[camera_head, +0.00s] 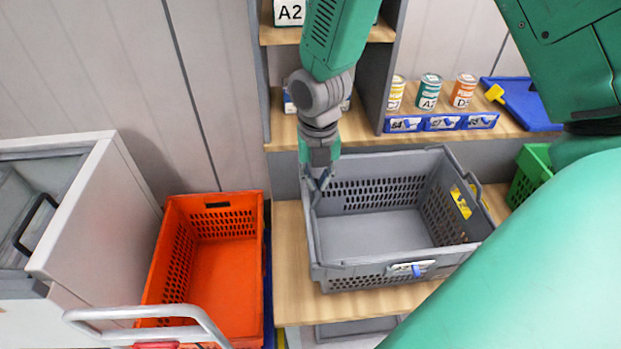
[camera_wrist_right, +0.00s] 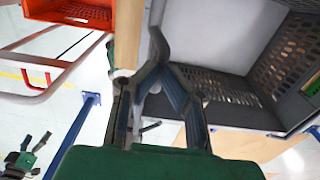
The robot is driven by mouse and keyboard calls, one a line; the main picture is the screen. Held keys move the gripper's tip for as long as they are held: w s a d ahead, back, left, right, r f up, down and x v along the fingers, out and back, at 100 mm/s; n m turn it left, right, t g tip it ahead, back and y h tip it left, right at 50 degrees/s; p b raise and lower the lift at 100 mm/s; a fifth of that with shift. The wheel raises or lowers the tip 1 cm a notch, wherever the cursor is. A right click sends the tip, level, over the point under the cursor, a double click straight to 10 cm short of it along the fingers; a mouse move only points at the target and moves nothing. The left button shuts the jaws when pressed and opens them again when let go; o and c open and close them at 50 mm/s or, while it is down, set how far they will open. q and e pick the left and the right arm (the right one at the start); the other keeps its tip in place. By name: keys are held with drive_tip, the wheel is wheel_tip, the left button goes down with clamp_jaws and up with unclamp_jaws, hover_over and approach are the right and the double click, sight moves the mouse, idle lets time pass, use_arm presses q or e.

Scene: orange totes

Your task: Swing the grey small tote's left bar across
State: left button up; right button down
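The grey small tote (camera_head: 375,275) stands on the wooden shelf in the head view, empty and open at the top. Its left bar (camera_wrist_right: 157,35) shows in the right wrist view as a dark grey bent rod running up from between my fingertips. My right gripper (camera_head: 321,183) is over the tote's left rim, pointing down. In the right wrist view its fingertips (camera_wrist_right: 154,72) come together on the bar, and the pinched part is hidden between them. The tote's right bar (camera_head: 474,180) is at the right rim.
An orange tote (camera_head: 225,270) stands left of the shelf, with a light metal rail (camera_head: 150,312) in front. Behind the grey tote, several cans (camera_head: 429,92) and a blue bin (camera_head: 528,103) sit on a shelf. A green tote (camera_head: 530,172) is at the right.

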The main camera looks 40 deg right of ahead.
drive_tip(key=shift+s+d+r, duration=0.15)
drive_tip(key=shift+s+d, duration=0.45)
drive_tip(key=shift+d, duration=0.15)
drive_tip(key=shift+p, duration=0.3)
drive_tip(key=c, duration=2.2)
unclamp_jaws()
drive_tip(key=shift+s+d+p, duration=0.55)
drive_tip(key=shift+s+d, duration=0.05)
drive_tip(key=shift+d, duration=0.25)
drive_tip(key=shift+s+d, duration=0.2)
drive_tip(key=shift+d, duration=0.5)
drive_tip(key=shift+o, duration=0.7)
drive_tip(key=shift+s+f, duration=0.15)
drive_tip(key=shift+f, duration=0.25)
drive_tip(key=shift+d, duration=0.1)
